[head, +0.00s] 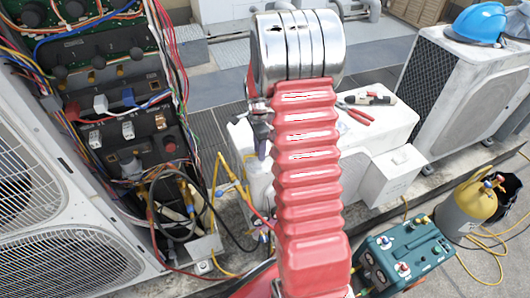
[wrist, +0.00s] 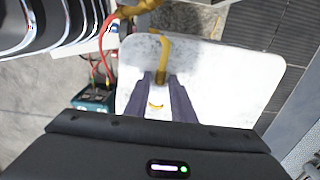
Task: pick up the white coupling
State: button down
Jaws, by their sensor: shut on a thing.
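In the wrist view, the two dark purple fingers of my gripper (wrist: 160,77) are closed on the lower end of a yellow, hook-shaped piece (wrist: 164,56). It stands out past the fingertips against a white surface. I cannot make out a white coupling in the grip. In the head view, small white connectors (head: 128,130) sit in the open electrical panel (head: 95,90) at the left, but I cannot tell whether one is the coupling. My red arm hides most of the gripper there.
A white unit (head: 375,135) with red-handled pliers (head: 357,115) on top stands behind my arm. A teal machine (head: 405,255) and a yellow cylinder (head: 467,207) stand at the lower right. Another condenser (head: 465,85) bears a blue helmet (head: 480,22). Loose hoses and wires lie around the panel.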

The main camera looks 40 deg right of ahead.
jog(key=shift+r, duration=0.1)
notch_tip(320, 180, up, 10)
dwell(0.6)
dwell(0.4)
jog(key=c, duration=2)
grip_release()
grip_shut()
